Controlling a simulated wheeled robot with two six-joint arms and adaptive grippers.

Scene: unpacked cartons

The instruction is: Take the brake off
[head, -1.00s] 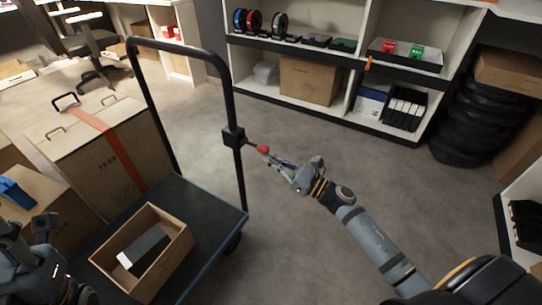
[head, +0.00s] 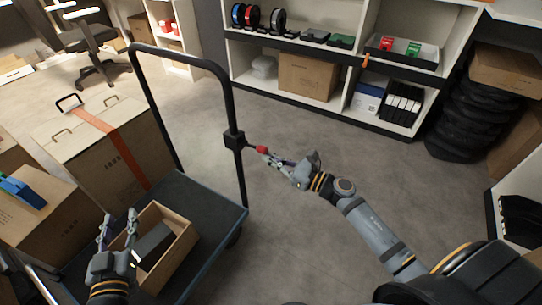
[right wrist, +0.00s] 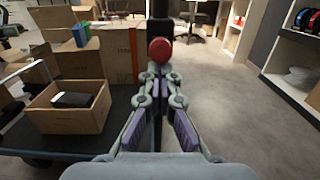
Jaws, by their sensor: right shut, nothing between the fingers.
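The cart's brake is a black box (head: 234,140) on the right upright of the handle, with a short lever ending in a red knob (head: 262,150). The lever sticks out to the right, dipping slightly. My right gripper (head: 273,158) is shut and empty, its fingertips right at the knob. In the right wrist view the red knob (right wrist: 160,50) stands just beyond the closed fingertips (right wrist: 160,72); I cannot tell whether they touch. My left gripper (head: 118,220) has its fingers apart, over the left side of the open carton on the cart.
The cart deck (head: 205,215) carries an open carton (head: 178,255) with a dark box inside. A large carton with an orange strap (head: 120,150) stands at left. Shelves (head: 340,110) line the back. The floor right of the cart is clear.

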